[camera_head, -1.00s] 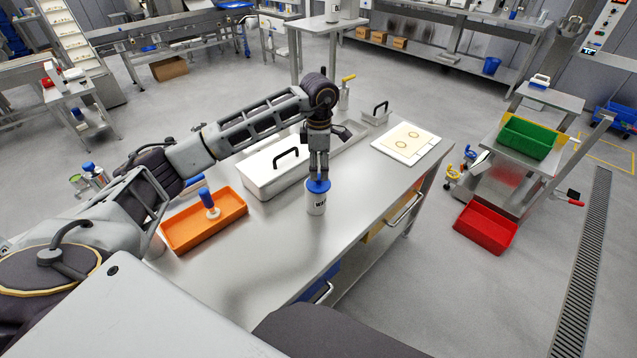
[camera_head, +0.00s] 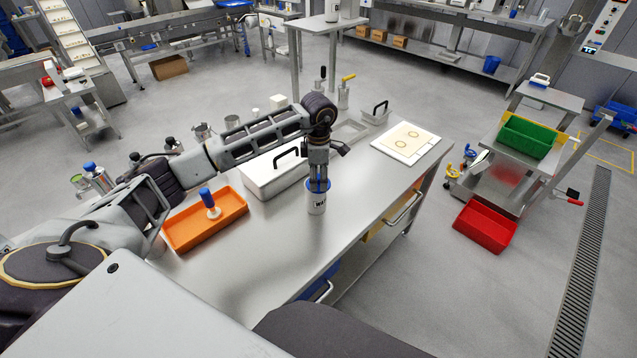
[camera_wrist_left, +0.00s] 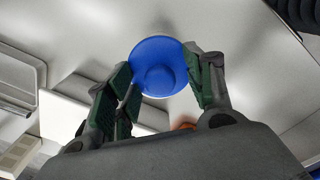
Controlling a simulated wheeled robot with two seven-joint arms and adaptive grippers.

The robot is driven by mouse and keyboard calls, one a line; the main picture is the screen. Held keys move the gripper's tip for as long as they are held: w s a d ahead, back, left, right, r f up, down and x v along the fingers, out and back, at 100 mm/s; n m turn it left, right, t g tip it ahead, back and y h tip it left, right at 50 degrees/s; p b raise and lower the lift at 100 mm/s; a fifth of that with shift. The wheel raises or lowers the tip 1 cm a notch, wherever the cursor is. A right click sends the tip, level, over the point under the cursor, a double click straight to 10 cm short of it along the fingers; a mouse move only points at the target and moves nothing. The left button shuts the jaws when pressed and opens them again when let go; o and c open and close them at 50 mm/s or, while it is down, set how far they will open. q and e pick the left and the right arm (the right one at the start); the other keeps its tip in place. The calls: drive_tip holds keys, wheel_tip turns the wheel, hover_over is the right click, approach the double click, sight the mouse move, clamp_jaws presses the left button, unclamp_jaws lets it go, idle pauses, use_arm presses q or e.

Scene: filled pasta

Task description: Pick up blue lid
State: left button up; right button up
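My left gripper (camera_head: 318,187) points straight down at the jar's top and hides much of the lid in the head view. In the wrist view its fingers (camera_wrist_left: 163,88) stand apart on either side of the lid, close to its rim, with the knob free between them. My right gripper is not in view.
An orange tray (camera_head: 177,233) holding a blue-and-white utensil lies left of the jar. A white container with a black handle (camera_head: 262,183) stands behind. A white board (camera_head: 425,140) lies at the far right of the table. The table front is clear.

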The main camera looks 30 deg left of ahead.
sight(319, 176)
use_arm(q)
drive_tip(key=c, duration=1)
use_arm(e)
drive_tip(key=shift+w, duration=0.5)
use_arm(q)
drive_tip(key=shift+r, duration=0.1)
drive_tip(key=shift+r, duration=0.7)
wheel_tip(319, 176, up, 8)
drive_tip(key=shift+f+b, duration=0.25)
drive_tip(key=shift+b, duration=0.1)
drive_tip(key=shift+r, duration=0.5)
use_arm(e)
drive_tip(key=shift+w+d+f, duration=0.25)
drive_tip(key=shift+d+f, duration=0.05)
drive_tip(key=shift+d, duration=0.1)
